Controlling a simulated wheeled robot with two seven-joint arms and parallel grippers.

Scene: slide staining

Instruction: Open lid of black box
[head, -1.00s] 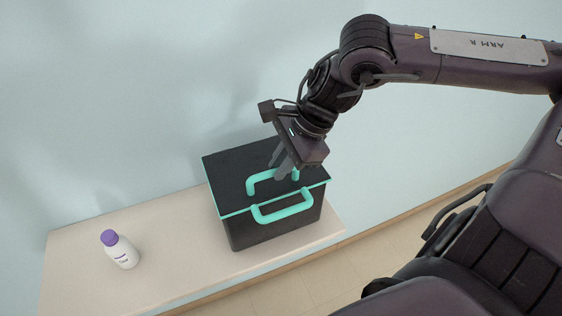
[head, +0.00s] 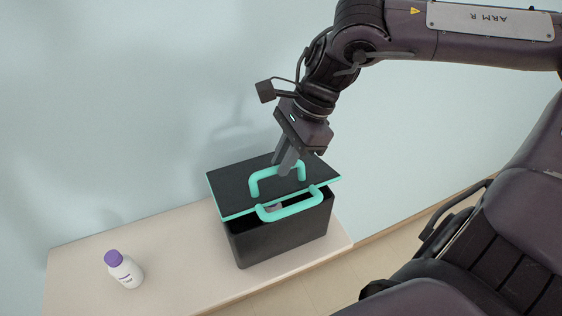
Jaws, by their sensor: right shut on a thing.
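The black box (head: 282,237) stands on the light tabletop below my right arm. Its black lid (head: 235,188) has a teal rim and a teal handle (head: 258,184) on top. The lid is raised off the box, with a dark gap at the front and right where a little of the inside shows. A second teal handle (head: 290,208) is at the front of the box. My right gripper (head: 286,170) is shut on the lid's top handle from above; its fingers hide part of the handle. My left gripper is not in view.

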